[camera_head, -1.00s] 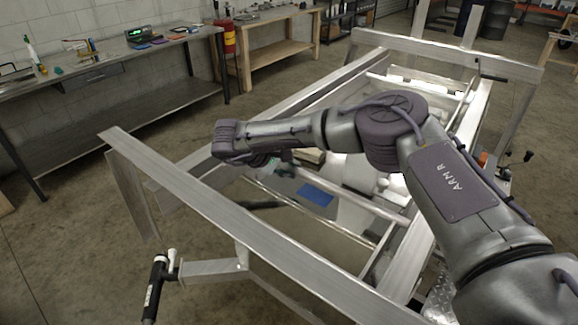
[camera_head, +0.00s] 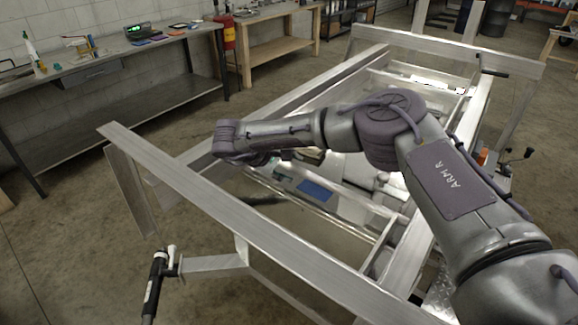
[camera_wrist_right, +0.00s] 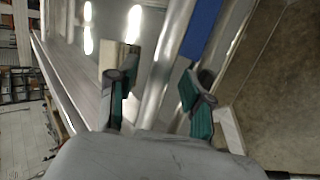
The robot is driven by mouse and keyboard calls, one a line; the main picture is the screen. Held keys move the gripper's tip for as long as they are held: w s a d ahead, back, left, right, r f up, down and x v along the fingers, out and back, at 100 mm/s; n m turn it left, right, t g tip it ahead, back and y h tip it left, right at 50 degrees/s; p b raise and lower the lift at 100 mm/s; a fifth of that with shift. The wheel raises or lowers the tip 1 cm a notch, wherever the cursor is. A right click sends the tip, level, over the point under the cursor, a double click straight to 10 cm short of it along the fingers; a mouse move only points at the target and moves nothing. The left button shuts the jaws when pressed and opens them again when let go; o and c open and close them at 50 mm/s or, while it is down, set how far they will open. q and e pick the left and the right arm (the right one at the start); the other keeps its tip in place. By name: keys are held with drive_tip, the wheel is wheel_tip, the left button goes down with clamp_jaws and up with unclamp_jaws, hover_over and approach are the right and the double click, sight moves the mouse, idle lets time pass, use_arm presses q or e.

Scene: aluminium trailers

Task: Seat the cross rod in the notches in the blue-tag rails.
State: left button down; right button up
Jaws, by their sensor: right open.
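My right gripper (camera_wrist_right: 155,92) shows its two dark and teal fingers apart in the right wrist view. A silver round bar, which looks like the cross rod (camera_wrist_right: 168,65), runs lengthwise through the gap between them; whether they touch it I cannot tell. A blue tag (camera_wrist_right: 203,30) lies beside the bar, and in the head view this tag (camera_head: 314,191) sits on the trailer's inner frame. In the head view my right arm reaches left over the trailer, and its gripper (camera_head: 262,159) is mostly hidden beneath the wrist. I cannot make out the notches. My left gripper is out of view.
The aluminium trailer frame (camera_head: 215,195) surrounds the work area, with a long beam in front. A jack with a black handle (camera_head: 155,285) stands at its front corner. A pale block (camera_wrist_right: 118,58) is near one finger. Workbenches (camera_head: 85,68) line the wall; floor between is clear.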

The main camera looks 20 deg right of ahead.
drive_tip(key=v, duration=1.2)
drive_tip(key=shift+r, duration=0.1)
